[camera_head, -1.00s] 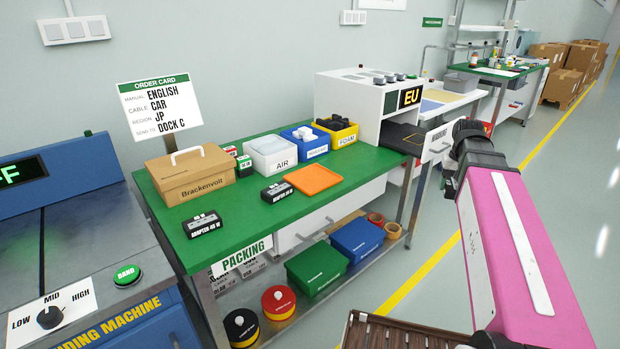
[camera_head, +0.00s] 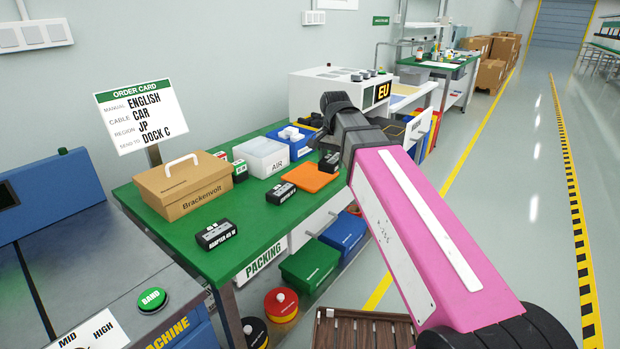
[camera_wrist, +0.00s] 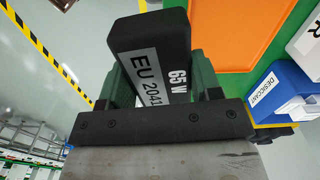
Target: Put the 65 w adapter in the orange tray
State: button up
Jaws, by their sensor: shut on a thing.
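The 65 W adapter (camera_wrist: 150,62) is a black block with a white "EU 2041" label, clamped between my gripper's green fingers (camera_wrist: 158,85) in the wrist view. In the head view the adapter (camera_head: 330,161) is a small dark block under my gripper (camera_head: 331,148), at the right end of the orange tray. The flat orange tray (camera_head: 303,179) lies on the green packing table, empty as far as it shows. It also shows in the wrist view (camera_wrist: 232,32), to the right of the adapter. I cannot tell the exact height of the adapter above the table.
Two other black adapters, one marked 45 W (camera_head: 216,234) and another (camera_head: 281,193), lie left of the tray.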

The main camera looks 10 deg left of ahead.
jog(key=s+a+r+m, duration=0.1)
jog(key=s+a+r, duration=0.15)
jog(key=a, duration=0.45)
send_over(310, 176)
notch_tip(310, 176, down, 8)
jog(key=shift+s+r, duration=0.15)
jog(key=shift+f, duration=2)
jog(key=o, duration=1.1)
jog(key=shift+f, duration=0.15)
notch_tip(310, 176, up, 12)
jog(key=shift+r, duration=0.15)
